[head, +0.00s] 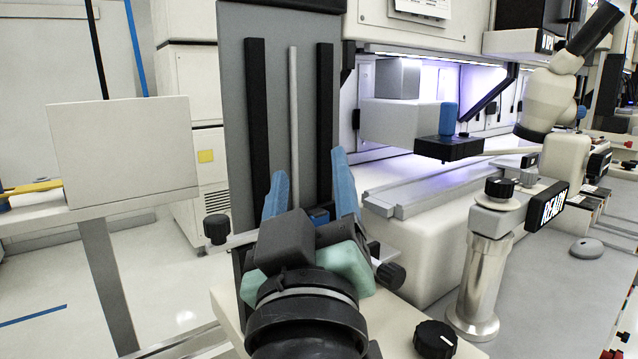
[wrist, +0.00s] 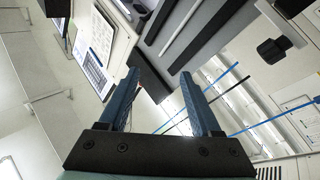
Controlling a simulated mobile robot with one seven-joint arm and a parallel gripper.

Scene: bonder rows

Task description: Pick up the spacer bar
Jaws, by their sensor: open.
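My gripper (head: 309,165) is open in the head view, its two blue fingers pointing up in front of a tall grey panel (head: 265,25). In the wrist view the gripper (wrist: 159,74) shows spread fingers with nothing held between them. I cannot surely tell which thing is the spacer bar. A thin light-grey bar (head: 293,110) stands upright on the panel between two black strips; it also shows slanted in the wrist view (wrist: 190,33).
A lit machine bay with a pale rail (head: 440,190) lies to the right. A blank pale board (head: 122,150) stands left. Black knobs (head: 217,229) flank the panel's base.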

